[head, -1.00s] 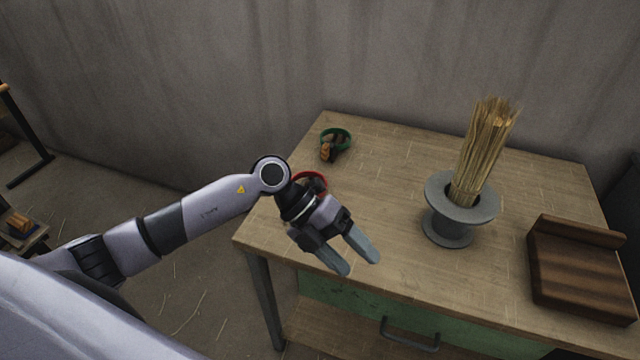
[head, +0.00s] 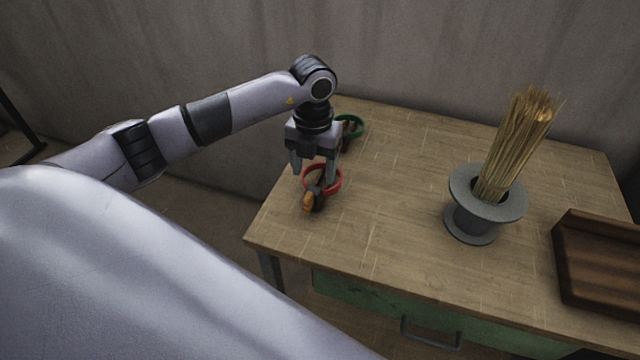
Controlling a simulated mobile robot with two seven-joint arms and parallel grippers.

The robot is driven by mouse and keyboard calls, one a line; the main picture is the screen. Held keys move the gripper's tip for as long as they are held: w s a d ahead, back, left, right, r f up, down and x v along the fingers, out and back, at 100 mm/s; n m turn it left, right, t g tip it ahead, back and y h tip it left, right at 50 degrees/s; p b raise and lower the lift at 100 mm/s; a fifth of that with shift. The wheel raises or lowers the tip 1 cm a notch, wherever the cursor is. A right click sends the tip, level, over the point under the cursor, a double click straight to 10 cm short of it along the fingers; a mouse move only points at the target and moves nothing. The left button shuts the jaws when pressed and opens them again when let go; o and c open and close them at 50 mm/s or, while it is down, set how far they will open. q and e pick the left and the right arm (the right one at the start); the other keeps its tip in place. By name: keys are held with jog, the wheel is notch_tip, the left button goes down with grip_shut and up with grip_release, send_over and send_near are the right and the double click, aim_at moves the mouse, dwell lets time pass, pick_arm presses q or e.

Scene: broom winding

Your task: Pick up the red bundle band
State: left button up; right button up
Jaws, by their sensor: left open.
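The red bundle band (head: 338,187) is a ring with a brown and orange clasp (head: 311,200) at its front, lying at the left part of the wooden table. My left gripper (head: 314,172) points down just above the band, its fingers apart with nothing clearly held between them. The fingers hide part of the ring's far side. I cannot tell whether a fingertip touches the band. My right gripper is not in view.
A green band (head: 354,127) lies behind the red one, partly hidden by my left gripper. A grey holder (head: 488,206) with a straw bundle (head: 515,140) stands at the right. A dark wooden tray (head: 605,265) lies at the right edge. The table (head: 400,200) is clear in the middle.

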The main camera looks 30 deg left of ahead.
aim_at(314, 190)
pick_arm(q)
jog(key=f, duration=0.5)
jog(key=shift+s+f+p, duration=0.2)
jog(key=shift+s+p, duration=0.05)
jog(key=shift+p, duration=0.05)
jog(key=shift+c, duration=0.3)
jog(key=c, duration=1.1)
jog(key=shift+r, duration=0.1)
